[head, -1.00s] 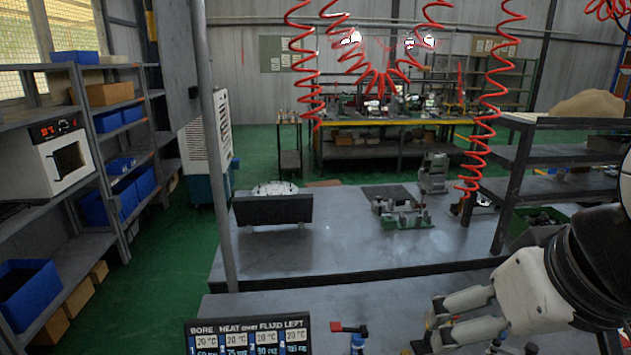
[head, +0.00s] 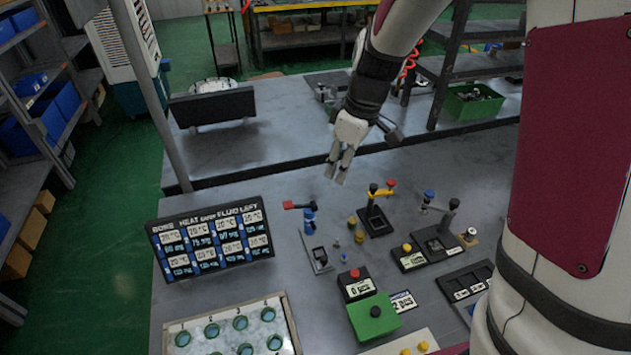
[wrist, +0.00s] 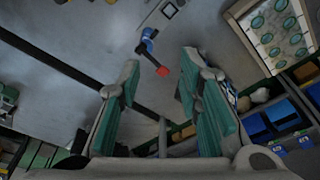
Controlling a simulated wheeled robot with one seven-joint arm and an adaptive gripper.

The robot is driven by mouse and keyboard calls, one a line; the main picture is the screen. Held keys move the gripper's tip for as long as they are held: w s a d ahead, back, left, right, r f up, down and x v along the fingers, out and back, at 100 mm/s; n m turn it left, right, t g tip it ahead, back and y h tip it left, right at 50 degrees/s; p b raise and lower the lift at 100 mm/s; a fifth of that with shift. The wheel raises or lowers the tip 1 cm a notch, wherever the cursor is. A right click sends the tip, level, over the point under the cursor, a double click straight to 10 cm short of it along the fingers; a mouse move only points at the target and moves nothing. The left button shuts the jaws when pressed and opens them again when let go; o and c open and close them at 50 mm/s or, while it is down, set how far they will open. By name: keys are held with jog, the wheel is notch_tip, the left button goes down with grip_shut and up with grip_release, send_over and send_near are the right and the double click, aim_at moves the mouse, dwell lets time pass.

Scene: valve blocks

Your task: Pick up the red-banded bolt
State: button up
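I cannot make out a bolt with a red band in either view. Several small upright pieces stand mid-table in the head view: a yellow-topped one (head: 351,222), another yellowish one (head: 359,237) and a blue one (head: 344,258). They are too small to show any band. My gripper (head: 338,177) hangs above the table's far part, fingers pointing down, apart from these pieces. In the wrist view my gripper (wrist: 162,68) has its two teal-padded fingers wide apart with nothing between them.

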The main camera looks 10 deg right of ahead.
jog(key=w+d+f+n+g+h, duration=0.1)
jog(key=w+f+n, duration=0.15)
jog(key=f, duration=0.65)
jog(key=w+d+f+n+g+h, duration=0.1)
jog(key=w+f+n, duration=0.15)
jog(key=f, duration=0.55)
jog(key=b, duration=0.1)
send_over(337, 240)
jog(key=f, duration=0.8)
jog(key=shift+w+d+f, duration=0.1)
jog(key=shift+w+d, duration=0.25)
jog(key=shift+d, duration=0.05)
jog(key=shift+s+a+f+b, duration=0.2)
jog(key=shift+f+b, duration=0.25)
jog(key=shift+f, duration=1)
jog(key=shift+s+a+f+b, duration=0.15)
jog(key=shift+f+b, duration=0.3)
jog(key=shift+f, duration=0.95)
jog(key=shift+w, duration=0.1)
jog(key=shift+c, duration=0.4)
grip_shut()
